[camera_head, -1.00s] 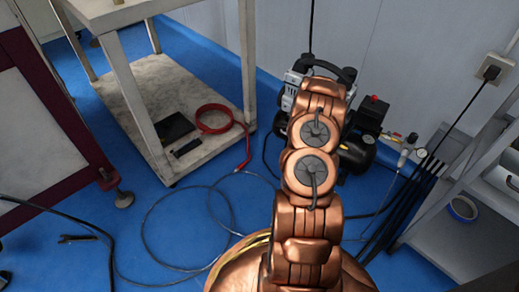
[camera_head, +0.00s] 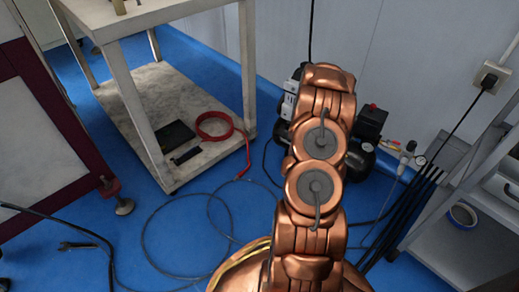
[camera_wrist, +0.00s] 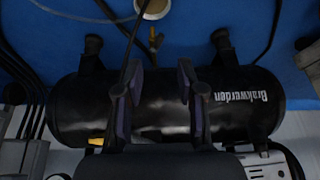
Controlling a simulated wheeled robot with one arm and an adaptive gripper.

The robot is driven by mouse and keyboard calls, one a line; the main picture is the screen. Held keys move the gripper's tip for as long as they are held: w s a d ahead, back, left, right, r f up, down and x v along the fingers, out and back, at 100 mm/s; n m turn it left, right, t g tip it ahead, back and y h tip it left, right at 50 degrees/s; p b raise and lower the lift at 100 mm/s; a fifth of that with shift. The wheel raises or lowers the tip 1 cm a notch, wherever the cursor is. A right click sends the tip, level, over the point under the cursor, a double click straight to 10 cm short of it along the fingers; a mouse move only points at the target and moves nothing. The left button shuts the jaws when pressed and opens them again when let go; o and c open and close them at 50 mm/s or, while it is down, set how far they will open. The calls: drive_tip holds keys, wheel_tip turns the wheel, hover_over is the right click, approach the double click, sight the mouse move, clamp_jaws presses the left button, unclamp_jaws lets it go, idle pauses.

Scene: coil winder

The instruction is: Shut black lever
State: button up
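My gripper (camera_wrist: 160,78) shows in the wrist view with its two dark fingers apart and nothing between them. Behind the fingers lies the black compressor tank (camera_wrist: 255,105), with white lettering upside down in this view. A small brass-coloured fitting (camera_wrist: 155,40) is at the tank's upper edge, beyond the fingertips. A yellow part (camera_wrist: 96,141) is at the tank's lower left. I cannot pick out a black lever for certain in either view. In the head view my arm hides most of the compressor (camera_head: 360,158), and the gripper does not show.
A workbench (camera_head: 190,150) with a lower shelf stands left, holding a coiled red hose (camera_head: 214,126). Cables (camera_head: 185,274) lie on the blue floor. A grey shelf unit (camera_head: 430,240) stands right, beside black rods (camera_head: 402,215). A wall is close behind the compressor.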

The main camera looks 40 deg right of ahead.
drive_tip(key=w+a+r+n+t+y, duration=0.1)
drive_tip(key=w+a+r+n, duration=0.1)
drive_tip(key=w+a+r, duration=0.3)
drive_tip(key=w+a+r+n+t+y+p, duration=0.1)
drive_tip(key=w+a+r+n+y, duration=0.1)
drive_tip(key=w+a+r, duration=0.3)
drive_tip(key=a+r, duration=0.3)
drive_tip(key=a, duration=0.3)
drive_tip(key=shift+w+a+r+y, duration=0.2)
drive_tip(key=shift+w+a+y, duration=0.05)
drive_tip(key=shift+a+y, duration=0.05)
